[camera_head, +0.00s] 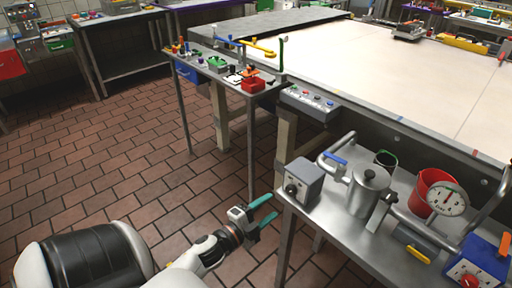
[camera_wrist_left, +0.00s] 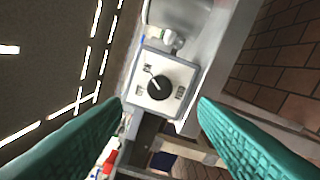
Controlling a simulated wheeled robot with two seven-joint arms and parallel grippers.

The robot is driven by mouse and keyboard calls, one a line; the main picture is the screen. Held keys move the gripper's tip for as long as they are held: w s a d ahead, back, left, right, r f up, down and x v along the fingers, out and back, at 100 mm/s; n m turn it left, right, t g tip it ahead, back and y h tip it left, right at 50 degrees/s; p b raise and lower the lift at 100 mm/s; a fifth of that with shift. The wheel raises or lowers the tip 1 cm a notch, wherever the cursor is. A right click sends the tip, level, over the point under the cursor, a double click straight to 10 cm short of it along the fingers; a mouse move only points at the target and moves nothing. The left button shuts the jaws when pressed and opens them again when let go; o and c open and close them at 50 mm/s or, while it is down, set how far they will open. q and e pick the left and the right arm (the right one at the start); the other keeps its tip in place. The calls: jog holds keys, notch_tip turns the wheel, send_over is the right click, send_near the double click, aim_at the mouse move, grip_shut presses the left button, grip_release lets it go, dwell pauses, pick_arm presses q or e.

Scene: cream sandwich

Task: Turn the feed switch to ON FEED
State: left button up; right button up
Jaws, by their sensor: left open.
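A grey switch box (camera_head: 303,184) with a round black knob (camera_head: 291,189) stands on the near left corner of the metal side table. In the left wrist view the box's pale face (camera_wrist_left: 167,62) is seen front on, with the black knob (camera_wrist_left: 153,88) near its middle. A white mark on the knob points to the upper left of that picture; small labels around it are too small to read. My left gripper (camera_head: 268,209), with teal fingers, is open and empty, left of and below the box. Its fingers (camera_wrist_left: 157,108) lie either side of the knob in the wrist view, apart from it.
The metal side table (camera_head: 336,217) also holds a lidded steel pot (camera_head: 369,190), a red bucket (camera_head: 424,190), a dial gauge (camera_head: 446,199) and a blue box with a red knob (camera_head: 476,268). The tiled floor on the left is clear.

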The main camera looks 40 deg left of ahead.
pick_arm(q)
jog(key=shift+s+a, duration=0.15)
jog(key=shift+s, duration=2)
jog(key=s+d+f+n+g+y, duration=0.1)
jog(key=s+f+n+g, duration=0.2)
jog(key=f, duration=0.7)
jog(key=s+d+f+n+g, duration=0.1)
jog(key=s+f+n+g, duration=0.2)
jog(key=f, duration=0.8)
jog(key=s+d+f+n+g+y, duration=0.1)
jog(key=s+f+n+g, duration=0.15)
jog(key=f, duration=0.75)
jog(key=s+d+f+n+g, duration=0.2)
jog(key=s+f, duration=0.5)
jog(key=s, duration=0.4)
jog(key=s+d+f+n+g, duration=0.2)
jog(key=s+d+f+g, duration=0.3)
jog(key=s+f, duration=0.3)
jog(key=s+g, duration=0.1)
jog(key=s, duration=0.2)
jog(key=shift+s+f, duration=0.3)
jog(key=shift+s, duration=0.05)
